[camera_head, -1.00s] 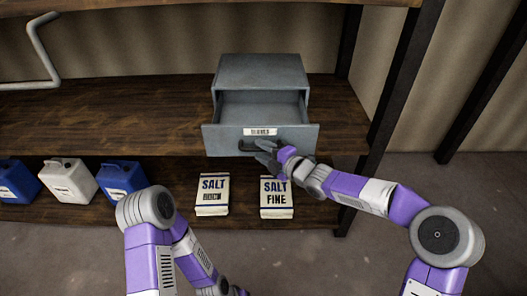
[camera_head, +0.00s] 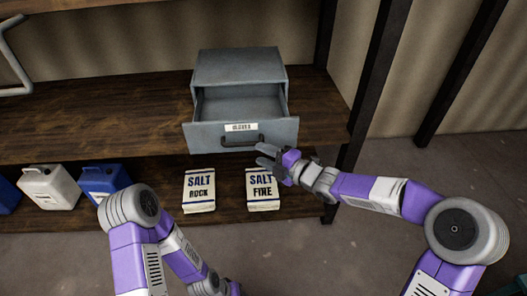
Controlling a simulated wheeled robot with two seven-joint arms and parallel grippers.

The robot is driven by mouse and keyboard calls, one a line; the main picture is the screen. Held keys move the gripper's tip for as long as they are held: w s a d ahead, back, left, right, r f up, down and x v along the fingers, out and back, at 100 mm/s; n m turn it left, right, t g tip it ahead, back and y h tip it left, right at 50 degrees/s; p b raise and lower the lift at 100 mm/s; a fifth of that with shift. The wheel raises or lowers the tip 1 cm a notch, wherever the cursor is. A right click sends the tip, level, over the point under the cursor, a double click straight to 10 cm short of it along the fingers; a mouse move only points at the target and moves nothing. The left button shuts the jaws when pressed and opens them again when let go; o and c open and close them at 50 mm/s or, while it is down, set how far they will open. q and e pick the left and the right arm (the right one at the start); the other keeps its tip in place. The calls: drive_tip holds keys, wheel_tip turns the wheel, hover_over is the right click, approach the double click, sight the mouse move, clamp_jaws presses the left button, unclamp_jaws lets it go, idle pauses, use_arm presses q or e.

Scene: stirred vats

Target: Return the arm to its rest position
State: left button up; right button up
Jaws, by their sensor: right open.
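My right gripper (camera_head: 267,156) is open and empty, just in front of and below the right end of the drawer handle (camera_head: 241,141). A small gap seems to show between the fingers and the handle. The grey drawer (camera_head: 199,134), with a white label, stands pulled open from its grey cabinet (camera_head: 240,66), and its visible inside looks empty. My left arm (camera_head: 140,235) hangs at the lower left, and its gripper is not visible.
The cabinet stands on a wooden shelf (camera_head: 90,112). On the lower shelf are a rock salt pack (camera_head: 199,190), a fine salt pack (camera_head: 262,190), a white jug (camera_head: 50,187) and blue jugs (camera_head: 104,180). A dark post (camera_head: 372,90) rises right of the cabinet. Floor at right is clear.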

drive_tip(key=s+d+f+m+g+h+p, duration=0.1)
drive_tip(key=s+d+f+m+h, duration=0.15)
drive_tip(key=f+m, duration=0.45)
drive_tip(key=s+d+f+m+g+h, duration=0.1)
drive_tip(key=s+f+m, duration=0.3)
drive_tip(key=f, duration=0.5)
drive_tip(key=s+d+f+m+g+h+p, duration=0.1)
drive_tip(key=s+d+f+m+h, duration=0.15)
drive_tip(key=f+m, duration=0.45)
drive_tip(key=s+d+f+m+g+h, duration=0.1)
drive_tip(key=s+d+f+m+g, duration=0.1)
drive_tip(key=s+f+m, duration=0.4)
drive_tip(key=s+d+f+m+g+h+p, duration=0.1)
drive_tip(key=s+d+f+m+g, duration=0.2)
drive_tip(key=s, duration=1.1)
wheel_tip(320, 180, down, 3)
drive_tip(key=m+g, duration=0.1)
drive_tip(key=m, duration=0.1)
drive_tip(key=shift+m+h, duration=0.4)
drive_tip(key=shift+w, duration=0.1)
